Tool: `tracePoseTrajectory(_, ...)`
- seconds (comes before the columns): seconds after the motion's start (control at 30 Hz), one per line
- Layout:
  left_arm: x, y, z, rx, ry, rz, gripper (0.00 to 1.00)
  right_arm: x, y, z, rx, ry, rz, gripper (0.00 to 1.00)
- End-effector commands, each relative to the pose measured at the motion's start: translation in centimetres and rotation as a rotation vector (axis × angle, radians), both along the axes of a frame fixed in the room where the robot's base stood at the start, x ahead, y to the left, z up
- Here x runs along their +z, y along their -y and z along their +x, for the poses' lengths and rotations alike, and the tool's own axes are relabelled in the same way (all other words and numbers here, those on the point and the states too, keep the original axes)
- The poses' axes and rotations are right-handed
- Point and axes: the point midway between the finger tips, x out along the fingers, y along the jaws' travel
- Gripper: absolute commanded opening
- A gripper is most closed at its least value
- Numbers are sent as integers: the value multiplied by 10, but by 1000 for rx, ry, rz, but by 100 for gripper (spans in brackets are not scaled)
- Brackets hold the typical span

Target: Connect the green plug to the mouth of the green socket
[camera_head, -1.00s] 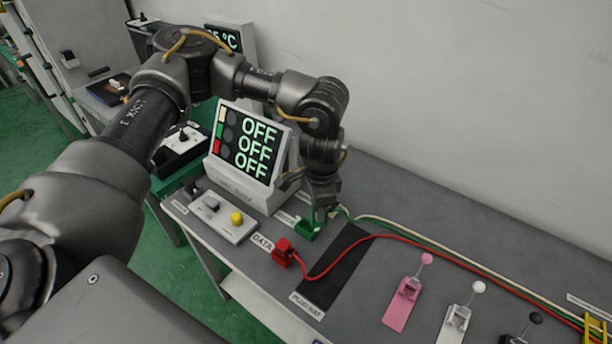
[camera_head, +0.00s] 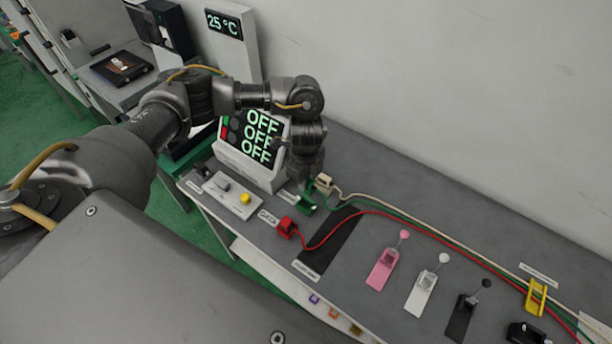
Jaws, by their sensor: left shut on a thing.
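The green socket (camera_head: 306,205) sits on the grey bench in front of the OFF display. My left gripper (camera_head: 309,182) points down just above and behind this socket. It is shut on what looks like the green plug, which the fingers mostly hide. The green cable (camera_head: 376,208) runs right from there along the bench. I cannot tell whether the plug touches the socket mouth. A beige plug (camera_head: 324,183) with a beige cable shows right beside my gripper. My right gripper is not in view.
A red plug and socket (camera_head: 287,227) by the DATA label have a red cable crossing the black mat (camera_head: 328,245). The display (camera_head: 252,150) reads OFF three times. A yellow-button box (camera_head: 233,196) is left; pink (camera_head: 383,268), white (camera_head: 421,292) and black (camera_head: 463,315) levers stand right.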

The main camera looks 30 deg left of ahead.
Motion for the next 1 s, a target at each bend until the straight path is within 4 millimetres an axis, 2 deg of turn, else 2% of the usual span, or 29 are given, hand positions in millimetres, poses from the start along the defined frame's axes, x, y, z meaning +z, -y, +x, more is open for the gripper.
tracePoseTrajectory(0.33, 2, -1, 0, 1, -2, 0, 0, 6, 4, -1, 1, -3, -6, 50)
tracePoseTrajectory(1.0, -55, -1, 0, 1, 0, 1, 0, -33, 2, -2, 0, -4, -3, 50)
